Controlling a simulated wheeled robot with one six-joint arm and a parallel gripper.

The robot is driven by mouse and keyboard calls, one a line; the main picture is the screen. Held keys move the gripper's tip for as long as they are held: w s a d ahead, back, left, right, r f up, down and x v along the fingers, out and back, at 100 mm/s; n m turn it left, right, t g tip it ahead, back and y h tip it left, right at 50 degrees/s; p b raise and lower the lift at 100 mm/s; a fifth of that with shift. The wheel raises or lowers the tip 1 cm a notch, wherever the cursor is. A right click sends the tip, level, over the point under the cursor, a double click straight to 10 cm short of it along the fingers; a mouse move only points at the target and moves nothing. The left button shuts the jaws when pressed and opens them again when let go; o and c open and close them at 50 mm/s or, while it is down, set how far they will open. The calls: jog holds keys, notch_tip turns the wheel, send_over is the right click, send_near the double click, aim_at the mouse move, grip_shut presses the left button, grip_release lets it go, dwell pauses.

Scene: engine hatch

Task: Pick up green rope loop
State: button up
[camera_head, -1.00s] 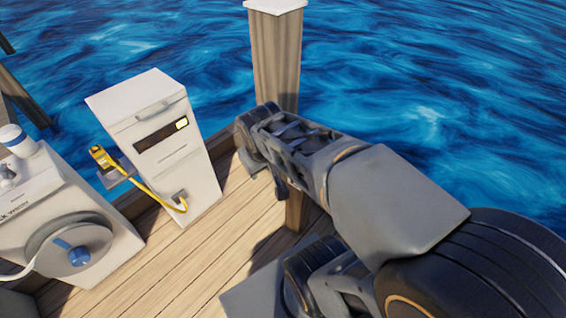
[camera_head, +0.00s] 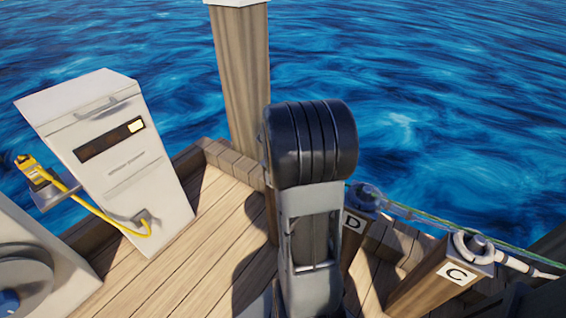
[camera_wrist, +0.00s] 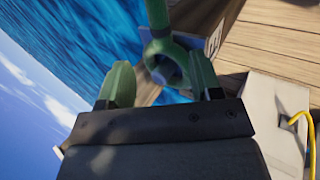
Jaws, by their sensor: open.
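The green rope loop (camera_wrist: 178,52) shows in the wrist view as a thick green ring on top of a wooden post (camera_wrist: 212,42), with its green rope (camera_wrist: 157,14) running up out of the picture. My gripper (camera_wrist: 156,62) is open, with one finger on each side of the loop in this view. The loop appears beyond the fingertips or between them; I cannot tell the exact depth or whether they touch. In the head view my arm covers the gripper, and the green loop cannot be made out there.
Post C (camera_head: 440,278) bears a whitish loop (camera_head: 472,246); post D (camera_head: 352,228) bears a grey-blue one (camera_head: 366,197). Lines run right from them. A white cabinet (camera_head: 115,155) with a yellow cable (camera_head: 95,208) stands left on the wooden deck (camera_head: 185,262). Water lies beyond.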

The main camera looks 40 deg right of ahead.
jog(key=shift+b+x, duration=1.2)
jog(key=shift+x, duration=3.05)
jog(key=shift+r, duration=0.1)
grip_shut()
